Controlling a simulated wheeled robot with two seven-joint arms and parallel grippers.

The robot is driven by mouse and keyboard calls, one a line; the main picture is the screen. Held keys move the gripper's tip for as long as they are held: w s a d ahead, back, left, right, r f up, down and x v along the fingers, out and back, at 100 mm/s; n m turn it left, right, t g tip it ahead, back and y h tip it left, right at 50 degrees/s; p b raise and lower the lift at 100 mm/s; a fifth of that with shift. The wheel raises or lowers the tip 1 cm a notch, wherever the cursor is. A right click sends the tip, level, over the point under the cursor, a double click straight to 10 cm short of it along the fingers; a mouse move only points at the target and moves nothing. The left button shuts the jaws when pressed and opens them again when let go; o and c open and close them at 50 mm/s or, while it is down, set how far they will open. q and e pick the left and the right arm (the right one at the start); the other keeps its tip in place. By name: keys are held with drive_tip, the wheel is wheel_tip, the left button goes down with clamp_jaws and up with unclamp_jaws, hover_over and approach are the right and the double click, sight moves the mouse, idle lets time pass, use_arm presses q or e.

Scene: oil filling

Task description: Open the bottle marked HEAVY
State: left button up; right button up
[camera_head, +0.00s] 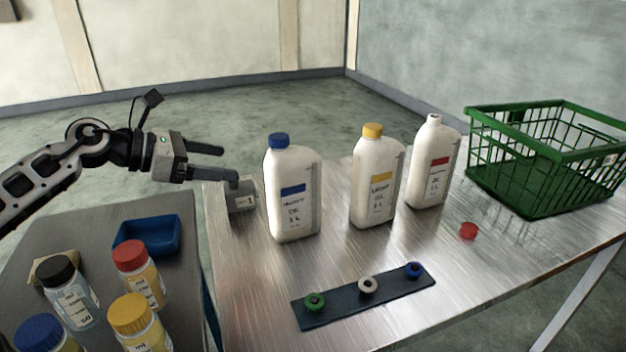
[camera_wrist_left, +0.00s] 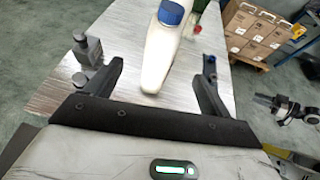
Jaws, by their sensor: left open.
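The bottle marked HEAVY (camera_head: 292,205) is a white jug with a blue label. It stands upright on the metal table with its blue cap (camera_head: 279,140) on. My left gripper (camera_head: 228,165) is open and empty, just left of this bottle, fingers pointing toward it. In the left wrist view, the bottle's white body (camera_wrist_left: 157,62) and blue cap (camera_wrist_left: 172,14) show ahead, between and beyond the open fingers. No finger touches the bottle as far as I can see.
Right of it stand a yellow-capped bottle (camera_head: 374,190) and an uncapped red-label bottle (camera_head: 430,180). A red cap (camera_head: 468,231) lies before a green basket (camera_head: 545,130). A dark strip (camera_head: 340,309) holds three rings. A grey block (camera_head: 241,198) sits below my left fingers. Small bottles crowd the left table.

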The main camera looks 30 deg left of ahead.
sight(266, 168)
use_arm(q)
drive_tip(key=b+x, duration=0.1)
drive_tip(key=x, duration=0.3)
drive_tip(key=shift+d+f, duration=0.1)
drive_tip(key=shift+d, duration=0.25)
drive_tip(key=shift+b+x, duration=0.4)
drive_tip(key=shift+x, duration=0.55)
drive_tip(key=shift+w, duration=0.3)
drive_tip(key=shift+w+d+f+p, duration=0.3)
drive_tip(key=shift+w+p, duration=0.1)
drive_tip(key=shift+w, duration=0.05)
drive_tip(key=shift+w+d+f, duration=0.1)
drive_tip(key=shift+w+d, duration=0.1)
drive_tip(key=shift+w+d+f, duration=0.15)
drive_tip(key=shift+w+d, duration=0.15)
drive_tip(key=shift+w, duration=0.05)
drive_tip(key=p+x, duration=0.2)
drive_tip(key=x, duration=0.2)
drive_tip(key=shift+w+d, duration=0.1)
drive_tip(key=shift+w, duration=0.05)
drive_tip(key=shift+w+d+f, duration=0.15)
drive_tip(key=shift+f, duration=0.05)
drive_tip(key=c, duration=1.3)
use_arm(e)
drive_tip(key=shift+s+f, duration=0.15)
drive_tip(key=shift+s, duration=0.8)
